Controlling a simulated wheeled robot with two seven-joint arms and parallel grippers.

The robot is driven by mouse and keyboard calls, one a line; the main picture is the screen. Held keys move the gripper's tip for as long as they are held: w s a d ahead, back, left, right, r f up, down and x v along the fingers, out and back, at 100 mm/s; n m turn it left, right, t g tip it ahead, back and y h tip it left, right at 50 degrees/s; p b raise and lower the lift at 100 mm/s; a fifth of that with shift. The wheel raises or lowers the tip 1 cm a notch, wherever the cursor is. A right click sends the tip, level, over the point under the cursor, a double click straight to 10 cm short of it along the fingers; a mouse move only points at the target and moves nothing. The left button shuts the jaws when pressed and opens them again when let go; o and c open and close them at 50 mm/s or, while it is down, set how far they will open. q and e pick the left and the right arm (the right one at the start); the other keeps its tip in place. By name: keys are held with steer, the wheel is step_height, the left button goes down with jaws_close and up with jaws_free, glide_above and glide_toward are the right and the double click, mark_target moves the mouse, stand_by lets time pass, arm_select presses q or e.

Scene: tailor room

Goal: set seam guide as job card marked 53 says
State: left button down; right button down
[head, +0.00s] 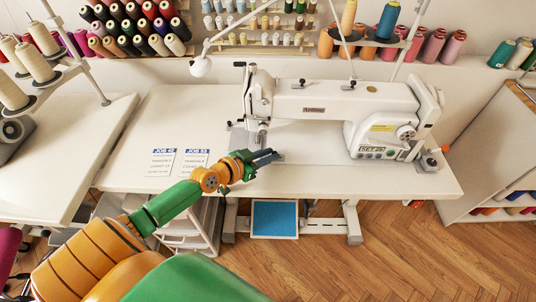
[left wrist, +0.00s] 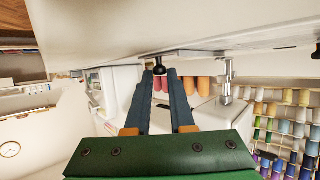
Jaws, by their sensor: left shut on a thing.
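The job card marked 53 (head: 194,163) lies flat on the white table, right of the job card marked 42 (head: 160,162). Its smaller print is too small to read. My left gripper (head: 272,156) is low over the table, just in front of the sewing machine's (head: 325,102) needle area. In the left wrist view its fingers (left wrist: 160,75) close around a small black knob (left wrist: 159,69), which appears to be the seam guide's. The rest of the guide is hidden or too small to make out. My right gripper is not in view.
The machine's needle end (head: 262,128) stands close behind the gripper, and a metal rod (left wrist: 228,80) shows beside the fingers. The white table (head: 340,180) is clear to the right of the gripper. Thread racks (head: 135,25) line the wall. A blue pedal (head: 274,219) sits below.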

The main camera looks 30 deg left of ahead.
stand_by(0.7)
arm_select(q)
steer(key=shift+w+d+r+p, duration=0.2)
steer(key=shift+d+r+p, duration=0.05)
steer(key=shift+d+p, duration=0.15)
steer(key=shift+w+d+f, duration=0.15)
steer(key=shift+w+d, duration=0.05)
steer(key=shift+d, duration=0.15)
steer(key=c, duration=1)
jaws_free()
steer(key=shift+o, duration=1.2)
steer(key=shift+w+d+f, duration=0.1)
steer(key=shift+w+d, duration=0.15)
steer(key=shift+a, duration=0.1)
